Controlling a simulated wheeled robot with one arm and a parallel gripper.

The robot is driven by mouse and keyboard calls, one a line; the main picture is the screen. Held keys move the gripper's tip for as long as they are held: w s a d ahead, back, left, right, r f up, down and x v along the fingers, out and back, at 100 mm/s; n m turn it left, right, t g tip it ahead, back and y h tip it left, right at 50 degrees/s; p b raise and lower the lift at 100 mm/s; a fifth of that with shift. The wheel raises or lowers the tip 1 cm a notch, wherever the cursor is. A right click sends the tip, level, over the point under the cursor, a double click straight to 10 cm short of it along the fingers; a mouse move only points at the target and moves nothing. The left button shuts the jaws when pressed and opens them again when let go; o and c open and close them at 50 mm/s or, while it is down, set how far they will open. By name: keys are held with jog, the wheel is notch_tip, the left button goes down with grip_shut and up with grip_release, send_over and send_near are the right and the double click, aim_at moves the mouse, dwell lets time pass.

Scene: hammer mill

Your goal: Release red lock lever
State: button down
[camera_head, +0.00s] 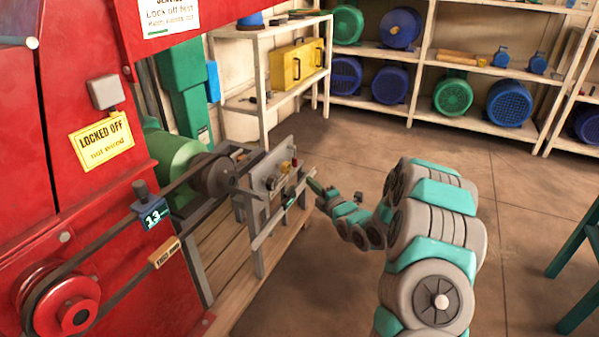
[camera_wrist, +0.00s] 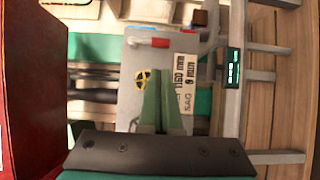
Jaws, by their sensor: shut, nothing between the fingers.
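The red lock lever (camera_wrist: 160,42) lies across the top of a grey panel (camera_wrist: 133,108) in the wrist view, with a pale bar running beside it. A small red part, likely the same lever, shows on the grey panel in the head view (camera_head: 295,163). My gripper (camera_wrist: 157,74) is shut and empty. Its green fingers appear below the lever in the wrist view, over the panel, apart from the lever in the picture. In the head view my gripper (camera_head: 314,186) is just right of the panel. Whether the fingers touch the panel cannot be told.
A grey rail with a green display (camera_wrist: 234,68) runs on the right. The red mill (camera_head: 60,200) and belt stand left. The floor between my arm and the shelves (camera_head: 440,118) is clear.

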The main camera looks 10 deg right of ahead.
jog(key=x, duration=1)
jog(key=shift+p, duration=0.4)
jog(key=shift+f, duration=0.1)
jog(key=shift+f, duration=0.1)
jog(key=shift+w+d+n+b, duration=0.15)
jog(key=shift+n+b, duration=0.15)
jog(key=shift+b, duration=0.25)
